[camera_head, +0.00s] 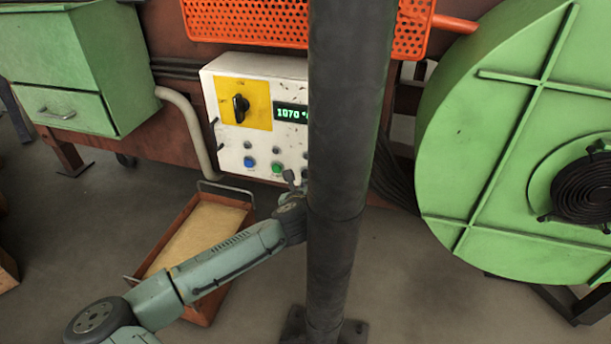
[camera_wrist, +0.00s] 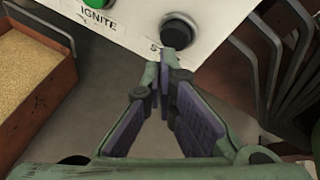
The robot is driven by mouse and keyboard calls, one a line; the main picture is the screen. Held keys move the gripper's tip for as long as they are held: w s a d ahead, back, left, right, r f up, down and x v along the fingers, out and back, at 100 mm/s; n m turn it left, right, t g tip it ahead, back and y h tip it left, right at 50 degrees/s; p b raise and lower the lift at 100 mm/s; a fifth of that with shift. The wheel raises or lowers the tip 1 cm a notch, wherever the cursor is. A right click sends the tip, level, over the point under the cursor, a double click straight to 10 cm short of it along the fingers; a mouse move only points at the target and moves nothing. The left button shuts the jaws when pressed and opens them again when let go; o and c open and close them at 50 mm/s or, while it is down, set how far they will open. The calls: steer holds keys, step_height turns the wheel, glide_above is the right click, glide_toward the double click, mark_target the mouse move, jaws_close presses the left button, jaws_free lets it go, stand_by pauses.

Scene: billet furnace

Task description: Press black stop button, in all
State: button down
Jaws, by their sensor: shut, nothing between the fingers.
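The black button (camera_wrist: 180,30) sits in a round dark ring on the white panel in the wrist view. A label beginning with "S" lies below it, mostly hidden by my fingertips. My gripper (camera_wrist: 166,62) is shut and empty. Its tips overlap the lower edge of the button in the picture; I cannot tell whether they touch it. In the head view my gripper (camera_head: 291,180) is at the bottom right of the control panel (camera_head: 233,148), partly behind the dark column.
A green button (camera_wrist: 97,3) labelled IGNITE is left of the black one. The panel also has a blue button (camera_head: 249,162), a rotary switch (camera_head: 240,108) and a display reading 1070 (camera_head: 289,113). A sand-filled tray (camera_head: 205,228) lies below. Dark cables (camera_wrist: 275,70) run at right.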

steer(key=shift+s+a, duration=0.25)
steer(key=shift+s, duration=0.55)
steer(key=shift+s+a, duration=0.3)
steer(key=shift+s, duration=0.5)
steer(key=shift+s+a, duration=0.25)
steer(key=shift+s, duration=0.55)
